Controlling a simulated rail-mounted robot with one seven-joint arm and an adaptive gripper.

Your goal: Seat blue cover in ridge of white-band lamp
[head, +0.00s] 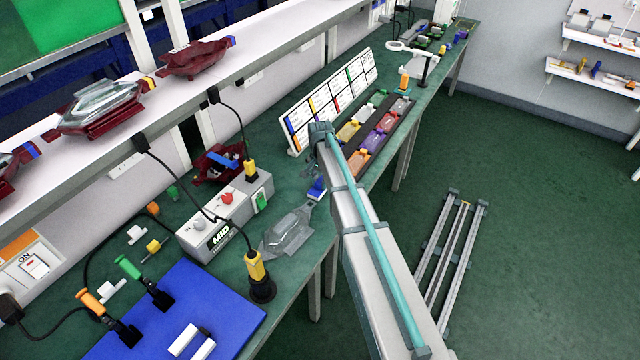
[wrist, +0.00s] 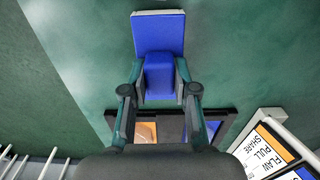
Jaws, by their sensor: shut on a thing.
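My gripper (wrist: 159,88) is shut on a blue piece (wrist: 160,38), a flat blue plate with a pale far edge and a thicker blue block between the fingers. In the head view this blue piece (head: 317,188) hangs over the green bench near its front edge. It does not look like the clear, tapered covers, and I cannot tell if it is the blue cover. A dark red lamp body (head: 216,166) with a blue strip lies on the bench behind. More red lamps (head: 193,60) stand on the shelf. I cannot make out which lamp has the white band.
A clear cover (head: 288,232) lies on the bench below the gripper. A grey MID test box (head: 226,216) with cables stands to the left, beside a blue mat (head: 190,290). A dark tray of coloured covers (head: 374,136) and a labelled board (head: 332,100) stand beyond the gripper.

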